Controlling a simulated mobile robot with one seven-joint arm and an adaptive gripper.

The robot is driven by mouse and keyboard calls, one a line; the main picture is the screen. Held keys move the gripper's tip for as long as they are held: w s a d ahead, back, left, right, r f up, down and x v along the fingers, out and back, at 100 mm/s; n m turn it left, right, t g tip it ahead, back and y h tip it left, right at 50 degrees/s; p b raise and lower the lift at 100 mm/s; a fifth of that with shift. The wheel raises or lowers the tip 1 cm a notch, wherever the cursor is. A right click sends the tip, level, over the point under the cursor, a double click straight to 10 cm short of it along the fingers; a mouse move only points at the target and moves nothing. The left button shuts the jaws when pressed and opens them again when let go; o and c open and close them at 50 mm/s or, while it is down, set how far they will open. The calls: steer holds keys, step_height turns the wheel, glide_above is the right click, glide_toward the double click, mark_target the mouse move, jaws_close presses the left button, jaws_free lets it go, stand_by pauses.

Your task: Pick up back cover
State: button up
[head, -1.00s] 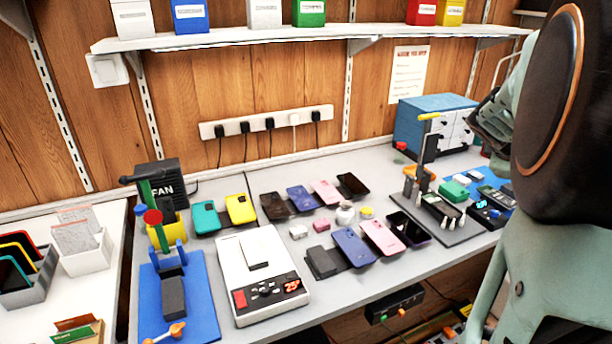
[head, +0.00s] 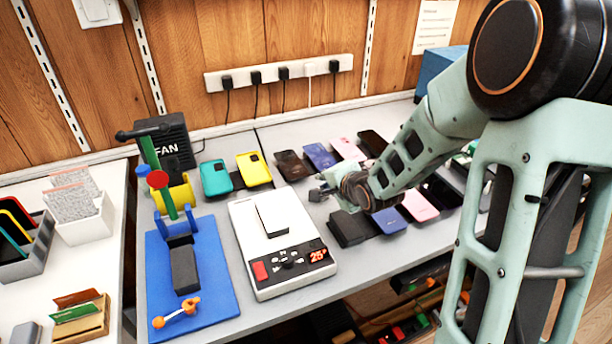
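I cannot tell for certain which piece is the back cover. A flat slab with a pale top (head: 272,220) lies on the white heating plate (head: 245,222), whose display reads about 25. A black flat piece (head: 350,229) lies right of that plate, with a blue panel (head: 389,221) and a pink panel (head: 418,205) beside it. My gripper (head: 318,190) is above the bench, right of the heating plate and behind the black piece in the picture. It is small here, and I cannot see whether its fingers are apart. Nothing is visibly held.
A blue mat (head: 215,290) with a clamp stand and a dark block is at left. Teal (head: 215,178) and yellow (head: 254,169) phone cases lie behind the plate. A row of phones (head: 319,155) lies at the back. My arm hides the bench's right side.

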mark_target(300, 177)
steer(key=a+m, duration=0.2)
steer(key=a, duration=0.1)
steer(key=shift+w+f+t+y, duration=0.2)
steer(key=shift+t+y, duration=0.1)
steer(key=shift+y, duration=0.1)
steer(key=b+x, duration=0.6)
steer(key=x, duration=0.2)
steer(key=shift+f, duration=0.1)
steer(key=shift+x, duration=0.85)
jaws_close()
step_height(300, 177, up, 3)
steer(key=shift+f+p, duration=0.1)
steer(key=shift+p, duration=0.95)
steer(key=shift+f, duration=0.1)
steer(key=s+f+p+v, duration=0.1)
steer(key=f+p+v, duration=0.1)
steer(key=p+v, duration=0.6)
steer(key=v, duration=0.7)
steer(key=shift+d+f, duration=0.25)
